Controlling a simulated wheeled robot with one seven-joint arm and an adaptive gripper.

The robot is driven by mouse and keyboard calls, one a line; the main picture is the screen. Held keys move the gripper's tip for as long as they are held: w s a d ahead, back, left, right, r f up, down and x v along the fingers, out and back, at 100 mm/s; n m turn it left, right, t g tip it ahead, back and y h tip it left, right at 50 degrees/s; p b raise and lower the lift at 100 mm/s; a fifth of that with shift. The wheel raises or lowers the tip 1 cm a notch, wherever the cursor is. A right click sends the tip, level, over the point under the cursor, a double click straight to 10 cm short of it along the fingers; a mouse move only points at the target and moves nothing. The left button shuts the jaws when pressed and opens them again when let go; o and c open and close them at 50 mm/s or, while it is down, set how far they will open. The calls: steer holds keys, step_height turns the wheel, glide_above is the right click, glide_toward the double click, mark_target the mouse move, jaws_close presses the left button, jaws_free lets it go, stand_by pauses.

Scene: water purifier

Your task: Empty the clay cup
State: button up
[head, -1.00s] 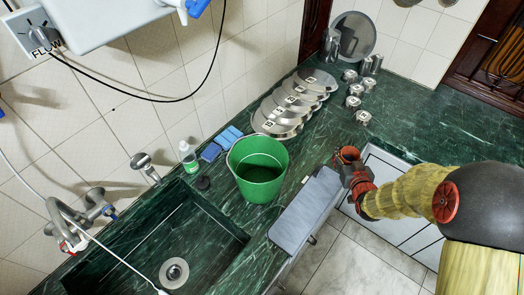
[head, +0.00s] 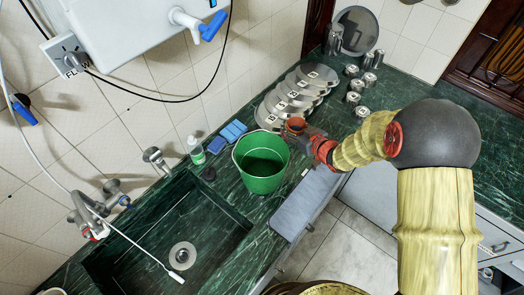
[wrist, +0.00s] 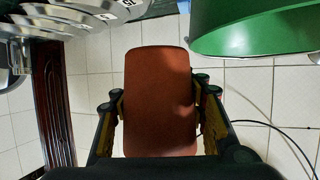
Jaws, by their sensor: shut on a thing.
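The clay cup (head: 294,124) is reddish-brown and shows at the end of my arm in the head view, just right of the green bucket's rim. In the wrist view the cup (wrist: 160,100) fills the middle, with a finger on each side. My gripper (head: 312,138) is shut on it and holds it above the counter edge. The green bucket (head: 262,172) stands on the counter beside the sink, left of the cup; its wall also shows at the upper right of the wrist view (wrist: 255,28). The inside of the cup is too small to tell.
A dark green sink (head: 165,235) with a tap (head: 95,210) lies at the left. Metal plates (head: 290,98) are stacked behind the cup, with several steel cups (head: 356,90) to their right. A bottle (head: 196,149) and blue sponges (head: 233,130) lie by the wall.

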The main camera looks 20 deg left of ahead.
steer(key=shift+r, duration=0.2)
steer(key=shift+s+a+r+n+t+h+b, duration=0.4)
steer(key=shift+n+b, duration=0.4)
steer(key=shift+b, duration=0.7)
steer(key=shift+s+a+r+n+t+h+b, duration=0.45)
steer(key=shift+n+b, duration=0.35)
steer(key=shift+b, duration=0.65)
steer(key=shift+s+a+r+n+t+h+b, duration=0.3)
steer(key=shift+s+n+t+b, duration=0.35)
steer(key=shift+b, duration=0.85)
steer(key=shift+w+n, duration=0.1)
steer(key=shift+n, duration=0.15)
steer(key=shift+a, duration=0.1)
steer(key=shift+r, duration=0.1)
steer(key=shift+r+n, duration=0.35)
steer(key=shift+n, duration=0.25)
steer(key=shift+f+n+t+h+b, duration=0.35)
steer(key=shift+f+n+t+h, duration=0.25)
steer(key=shift+n+t, duration=0.5)
